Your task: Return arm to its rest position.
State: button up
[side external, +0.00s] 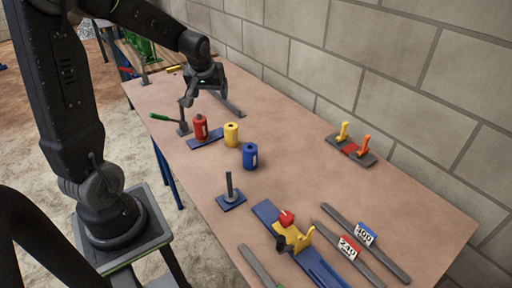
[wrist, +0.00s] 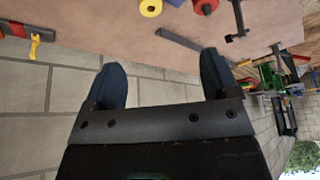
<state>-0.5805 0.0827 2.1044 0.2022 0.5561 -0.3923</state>
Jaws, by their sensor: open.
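My gripper (side external: 203,88) is raised above the far end of the table in the side external view. It holds nothing. In the wrist view its two dark fingers stand wide apart, with the block wall between them, and the gripper (wrist: 162,72) is open. My arm reaches from its base at the left over the table.
The brown table (side external: 300,170) runs along a block wall (side external: 380,50). On it are red (side external: 200,127), yellow (side external: 231,134) and blue (side external: 250,156) cylinders, a post on a blue base (side external: 230,195), a lever panel (side external: 351,150), labelled bars (side external: 350,247) and a blue fixture (side external: 300,245).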

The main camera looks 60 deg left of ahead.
jog(key=s+d+r+m+h, duration=0.1)
jog(key=s+d+r+m, duration=0.1)
jog(key=d, duration=0.6)
jog(key=s+d+r+m+t+h, duration=0.1)
jog(key=s+d+r+m, duration=0.2)
jog(key=s+d, duration=0.4)
jog(key=s+d+r+m+t+h, duration=0.1)
jog(key=s+d+r+m, duration=0.2)
jog(key=d, duration=0.6)
jog(key=shift+s+m+h, duration=0.3)
jog(key=shift+s+m, duration=0.4)
jog(key=shift+s, duration=0.45)
